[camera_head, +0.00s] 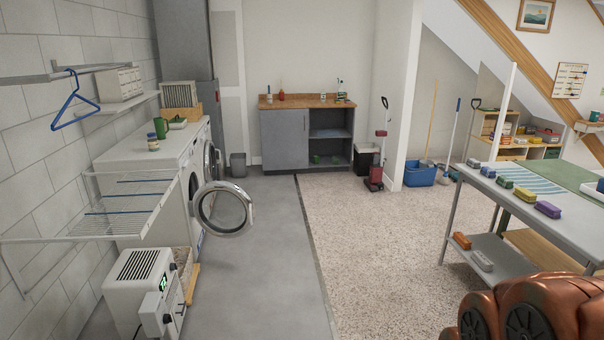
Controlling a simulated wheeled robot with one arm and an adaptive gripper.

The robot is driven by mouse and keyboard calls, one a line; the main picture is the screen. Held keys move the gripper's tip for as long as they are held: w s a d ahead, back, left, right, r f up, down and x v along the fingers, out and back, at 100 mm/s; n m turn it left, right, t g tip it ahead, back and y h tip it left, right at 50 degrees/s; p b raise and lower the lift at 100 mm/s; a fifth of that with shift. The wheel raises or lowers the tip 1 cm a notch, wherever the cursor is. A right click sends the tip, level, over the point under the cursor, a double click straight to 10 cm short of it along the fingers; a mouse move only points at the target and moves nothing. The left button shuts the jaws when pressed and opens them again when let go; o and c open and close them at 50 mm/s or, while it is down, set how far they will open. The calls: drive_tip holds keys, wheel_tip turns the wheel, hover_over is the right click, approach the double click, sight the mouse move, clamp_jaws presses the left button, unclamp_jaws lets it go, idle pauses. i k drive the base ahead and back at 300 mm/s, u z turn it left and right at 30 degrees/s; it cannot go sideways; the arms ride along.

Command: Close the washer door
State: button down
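The washer (178,190) is a white front-loading machine along the left wall. Its round door (222,208), a silver ring with a glass middle, stands open and sticks out into the grey aisle. The washer's front is seen at a steep angle, so its opening shows only as a narrow sliver and the hinge is hard to make out. A second white machine (213,140) stands just beyond, with its round door apparently shut. My gripper is not in view; only a copper-coloured part of my arm shows at the lower right.
A wall drying rack (125,205) and a white heater (140,280) stand on the near side of the washer. The grey floor (262,260) right of the door is clear.

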sight(195, 206)
drive_tip(key=z, duration=0.1)
drive_tip(key=i, duration=1.8)
drive_tip(key=u, duration=1.05)
drive_tip(key=i, duration=1.4)
drive_tip(key=u, duration=1.05)
drive_tip(key=i, duration=0.2)
drive_tip(key=u, duration=0.1)
